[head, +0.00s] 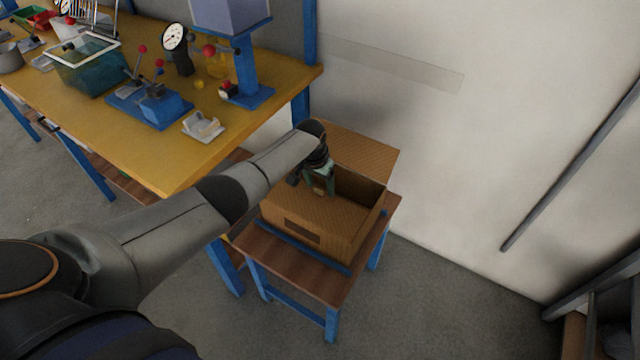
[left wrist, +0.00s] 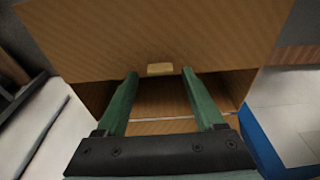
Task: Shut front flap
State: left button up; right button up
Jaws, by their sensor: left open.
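A brown cardboard box (head: 335,240) stands on a small table. Its front flap (head: 308,212) reaches over the near part of the top, and the dark opening (head: 358,188) shows behind it. The back flap (head: 360,147) is folded outward at the rear. My left gripper (head: 318,188) is over the box at the front flap's inner edge. In the left wrist view the front flap (left wrist: 150,35) fills the top, with a small tan tab (left wrist: 160,69) at its edge. The green fingers are apart on either side of the tab, with no visible grip. My right gripper is not seen.
The small table (head: 285,262) has a brown top and blue frame. A yellow workbench (head: 160,165) with blue fixtures and a gauge (head: 175,37) stands close at left. A pale wall (head: 450,150) is at right. Grey floor lies free in front.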

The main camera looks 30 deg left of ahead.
aim_at(318, 195)
pick_arm(q)
jog(key=r+p, duration=0.2)
jog(key=r, duration=0.1)
jog(key=s+r+p, duration=0.1)
jog(key=r, duration=0.1)
jog(key=shift+a+r, duration=0.1)
notch_tip(318, 195, up, 7)
jog(key=s+p, duration=0.1)
jog(key=p, duration=0.1)
jog(key=shift+s, duration=0.15)
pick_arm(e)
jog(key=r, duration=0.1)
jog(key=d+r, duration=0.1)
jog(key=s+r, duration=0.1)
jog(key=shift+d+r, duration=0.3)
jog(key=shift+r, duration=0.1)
